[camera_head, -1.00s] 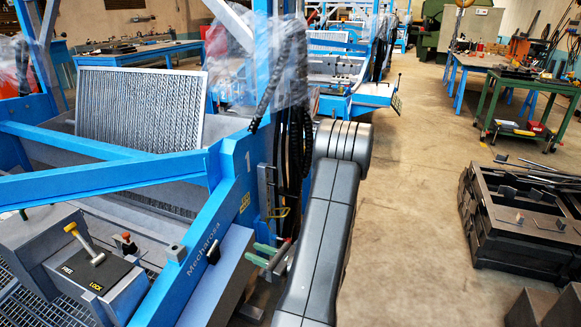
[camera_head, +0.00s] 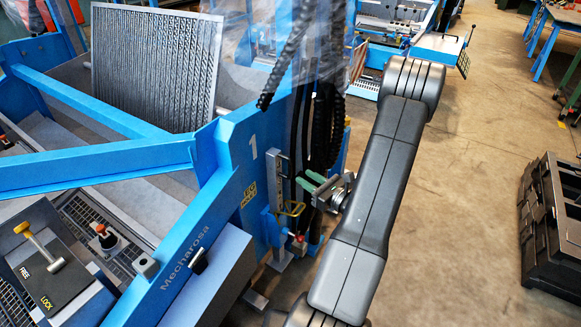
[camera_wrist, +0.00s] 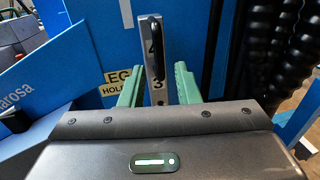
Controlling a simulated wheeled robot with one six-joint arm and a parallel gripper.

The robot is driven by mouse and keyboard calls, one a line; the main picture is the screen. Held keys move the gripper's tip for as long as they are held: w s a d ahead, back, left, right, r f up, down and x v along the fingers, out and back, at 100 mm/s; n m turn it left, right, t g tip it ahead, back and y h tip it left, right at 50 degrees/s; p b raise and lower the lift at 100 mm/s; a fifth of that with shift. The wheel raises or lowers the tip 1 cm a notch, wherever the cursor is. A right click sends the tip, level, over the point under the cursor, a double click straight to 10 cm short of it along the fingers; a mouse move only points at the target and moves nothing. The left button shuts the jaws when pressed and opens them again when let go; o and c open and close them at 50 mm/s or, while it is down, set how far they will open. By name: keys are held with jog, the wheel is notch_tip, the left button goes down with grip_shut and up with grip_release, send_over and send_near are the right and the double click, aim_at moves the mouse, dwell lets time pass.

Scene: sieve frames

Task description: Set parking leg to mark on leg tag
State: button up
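The parking leg (camera_head: 281,185) is an upright grey metal bar on the blue frame marked 1, with a flat foot (camera_head: 279,261) low down. In the wrist view the leg (camera_wrist: 153,60) shows a dark slot and the numbers 4 and 3. The yellow leg tag (camera_head: 249,194) is on the blue panel left of the leg. In the wrist view the tag (camera_wrist: 117,80) reads "EG" and "HOL", the rest cut off behind a finger. My gripper (camera_head: 318,186) has green fingers and is right of the leg. In the wrist view my gripper (camera_wrist: 157,84) is open, with the leg seen between its fingers.
A yellow loop handle (camera_head: 292,208) and a red knob (camera_head: 299,241) sit beside the leg. Black corrugated hoses (camera_head: 325,125) hang close by on the right. A black crate (camera_head: 552,225) stands on the floor at right, with clear floor between.

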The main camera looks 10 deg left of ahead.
aim_at(290, 174)
jog(key=x, duration=0.7)
jog(key=shift+w+a+p, duration=0.1)
jog(key=shift+a+p, duration=0.25)
jog(key=shift+c, duration=0.2)
grip_shut()
